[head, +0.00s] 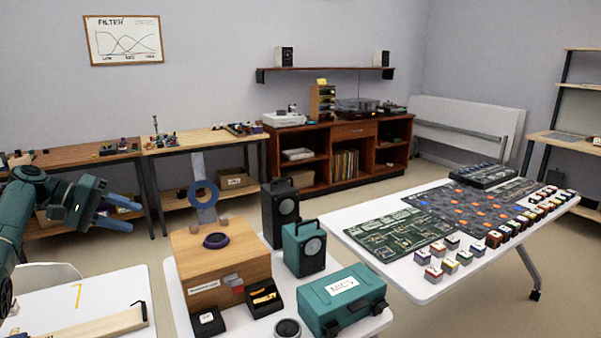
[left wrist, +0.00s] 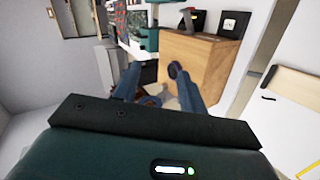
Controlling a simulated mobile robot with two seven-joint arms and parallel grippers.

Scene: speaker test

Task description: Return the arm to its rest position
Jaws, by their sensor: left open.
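My left gripper (head: 135,215) is at the left of the head view, raised above the white table at lower left. Its two blue-grey fingers point right and stand apart, with nothing between them that I can see being held. In the left wrist view the open fingers (left wrist: 154,76) reach forward, with the tables and floor beyond them. The wooden box (head: 222,268) with a dark round speaker on top stands on the middle white table, right of the gripper and apart from it. My right gripper does not show.
A black speaker (head: 280,213), a green speaker (head: 304,250) and a green case (head: 342,300) share the middle table. Circuit boards (head: 388,236) and small blocks cover the right table. A workbench (head: 70,157) stands behind the gripper.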

